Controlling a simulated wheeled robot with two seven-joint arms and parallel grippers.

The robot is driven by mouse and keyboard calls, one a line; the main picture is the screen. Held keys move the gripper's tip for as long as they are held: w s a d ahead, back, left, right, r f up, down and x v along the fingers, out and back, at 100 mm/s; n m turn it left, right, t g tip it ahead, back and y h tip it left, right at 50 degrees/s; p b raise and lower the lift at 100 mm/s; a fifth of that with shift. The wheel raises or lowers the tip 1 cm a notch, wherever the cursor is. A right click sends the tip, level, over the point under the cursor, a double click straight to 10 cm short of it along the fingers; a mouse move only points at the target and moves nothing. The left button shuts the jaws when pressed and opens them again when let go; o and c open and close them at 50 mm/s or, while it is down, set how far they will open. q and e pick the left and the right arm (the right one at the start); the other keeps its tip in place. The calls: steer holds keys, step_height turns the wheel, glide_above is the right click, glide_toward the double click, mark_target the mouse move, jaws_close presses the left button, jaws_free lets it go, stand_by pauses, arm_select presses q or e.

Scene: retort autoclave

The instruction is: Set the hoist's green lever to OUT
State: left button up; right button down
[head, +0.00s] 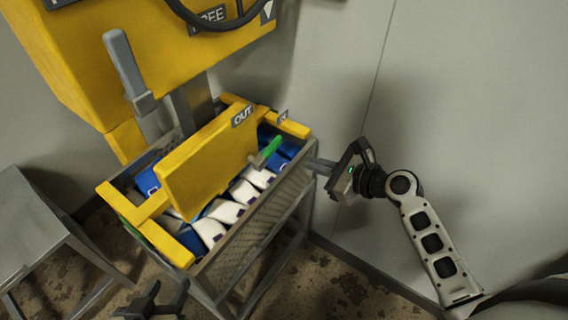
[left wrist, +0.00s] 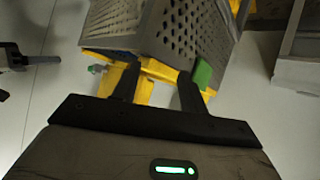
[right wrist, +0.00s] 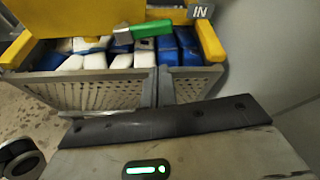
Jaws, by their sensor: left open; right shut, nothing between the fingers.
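The green lever (head: 270,147) sits on the yellow hoist frame above the basket, with a grey base and a green grip. Its grip points toward the IN sign (head: 283,116), away from the OUT sign (head: 242,116) on the yellow plate. The lever (right wrist: 143,30) and IN sign (right wrist: 200,12) also show in the right wrist view. My right gripper (head: 318,163) is shut and empty at the basket's right end, apart from the lever. My left gripper (head: 164,294) is open and empty, low in front of the basket, far from the lever.
The perforated basket (right wrist: 105,93) holds blue and white packs (head: 245,192). A yellow machine body (head: 90,40) with a grey handle (head: 124,66) stands behind it. A grey table (head: 35,225) is at left. Bare wall lies to the right.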

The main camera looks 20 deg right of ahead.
mark_target(269, 152)
steer(key=shift+w+r+m, duration=0.2)
steer(key=shift+r+m, duration=0.1)
steer(key=shift+m, duration=0.1)
steer(key=b+x, duration=0.1)
steer(key=x, duration=0.7)
steer(key=shift+w+a+f, duration=0.1)
steer(key=shift+w+a, duration=0.1)
steer(key=shift+w, duration=0.1)
steer(key=shift+w+a+f+b, duration=0.2)
steer(key=shift+w+a+b, duration=0.2)
steer(key=shift+w, duration=0.1)
arm_select(q)
steer(key=shift+s+f, duration=0.1)
steer(key=shift+f, duration=0.3)
